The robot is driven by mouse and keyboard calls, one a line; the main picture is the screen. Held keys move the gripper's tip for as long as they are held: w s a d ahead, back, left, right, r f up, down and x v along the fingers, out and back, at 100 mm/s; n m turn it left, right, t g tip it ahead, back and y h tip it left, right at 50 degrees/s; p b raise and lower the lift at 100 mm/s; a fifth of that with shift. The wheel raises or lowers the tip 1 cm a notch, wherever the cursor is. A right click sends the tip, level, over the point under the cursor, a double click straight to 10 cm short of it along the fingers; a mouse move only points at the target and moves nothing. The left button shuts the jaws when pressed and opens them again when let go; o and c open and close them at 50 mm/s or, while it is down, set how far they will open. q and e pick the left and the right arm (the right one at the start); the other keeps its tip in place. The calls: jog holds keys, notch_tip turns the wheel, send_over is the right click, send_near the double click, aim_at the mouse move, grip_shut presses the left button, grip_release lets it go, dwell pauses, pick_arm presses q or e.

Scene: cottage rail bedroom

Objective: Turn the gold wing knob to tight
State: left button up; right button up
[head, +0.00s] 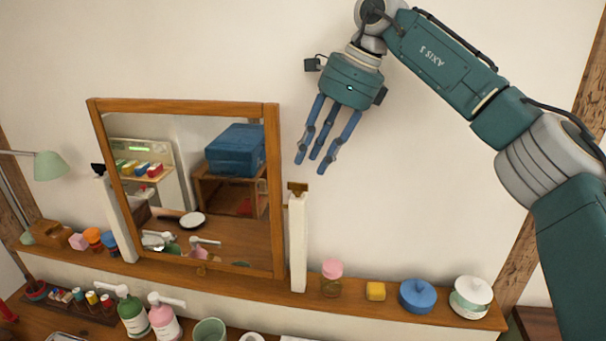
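A wood-framed mirror (276,200) stands tilted between two white posts on a wooden shelf. The gold wing knob (298,187) appears as a small brownish-gold piece at the top of the right post (298,245). My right gripper (314,160) hangs above and slightly right of that knob, fingers pointing down. Its blue fingers are extended and apart, with nothing between them, and it looks clear of the knob. A dark knob (98,169) shows at the top of the left post. My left gripper is not in view. The knob's exact turn is too small to tell.
Right of the post, the shelf (350,308) holds a pink-lidded jar (331,278), a yellow block (375,291), a blue pot (416,296) and a white-lidded jar (471,297). Bottles (163,317) stand below the mirror. The wall around my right gripper is bare.

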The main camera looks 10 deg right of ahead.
aim_at(300, 184)
jog(key=x, duration=0.3)
jog(key=p+x, duration=0.1)
jog(key=x, duration=0.1)
jog(key=shift+w+f, duration=0.3)
jog(key=shift+f, duration=0.05)
jog(key=shift+a+f, duration=0.2)
jog(key=shift+f, duration=0.15)
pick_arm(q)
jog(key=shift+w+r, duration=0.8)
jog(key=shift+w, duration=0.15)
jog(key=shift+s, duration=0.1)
pick_arm(e)
jog(key=shift+c, duration=0.2)
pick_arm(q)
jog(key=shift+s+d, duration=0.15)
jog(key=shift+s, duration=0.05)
pick_arm(e)
grip_shut()
